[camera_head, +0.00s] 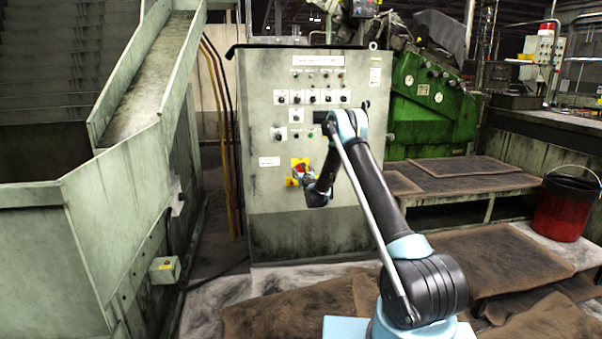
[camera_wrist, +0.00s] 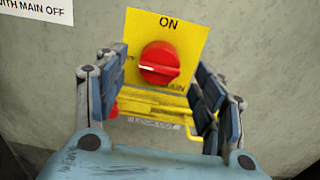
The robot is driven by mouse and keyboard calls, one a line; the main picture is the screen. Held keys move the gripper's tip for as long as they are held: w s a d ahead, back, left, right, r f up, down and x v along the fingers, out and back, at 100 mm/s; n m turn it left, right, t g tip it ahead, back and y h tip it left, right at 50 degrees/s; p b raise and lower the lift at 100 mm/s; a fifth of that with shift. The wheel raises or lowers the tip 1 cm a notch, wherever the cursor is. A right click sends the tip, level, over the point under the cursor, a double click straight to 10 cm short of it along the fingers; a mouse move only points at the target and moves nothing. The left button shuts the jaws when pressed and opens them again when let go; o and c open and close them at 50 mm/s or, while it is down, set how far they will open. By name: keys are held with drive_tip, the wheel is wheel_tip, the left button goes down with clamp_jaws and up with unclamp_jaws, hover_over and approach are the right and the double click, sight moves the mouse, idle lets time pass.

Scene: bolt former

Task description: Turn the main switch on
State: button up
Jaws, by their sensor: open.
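The main switch (camera_wrist: 160,63) is a red rotary knob on a yellow plate (camera_wrist: 190,32) marked ON at the top. A white mark on the knob points to the left, not up at ON. In the head view, the yellow plate (camera_head: 305,161) is low on the grey cabinet front, partly hidden by my gripper (camera_head: 301,176). In the wrist view, my gripper (camera_wrist: 162,60) is open, with one finger to the left and one to the right of the knob. I see no contact with the knob; the distance is hard to tell.
The grey control cabinet (camera_head: 262,205) has rows of small knobs above the switch. A yellow bar (camera_wrist: 150,105) lies below the knob. A green machine (camera_head: 425,110) and low tables (camera_head: 465,167) stand right. A metal chute (camera_head: 150,80) stands left.

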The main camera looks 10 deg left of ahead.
drive_tip(key=shift+x, duration=1.95)
drive_tip(key=c, duration=1)
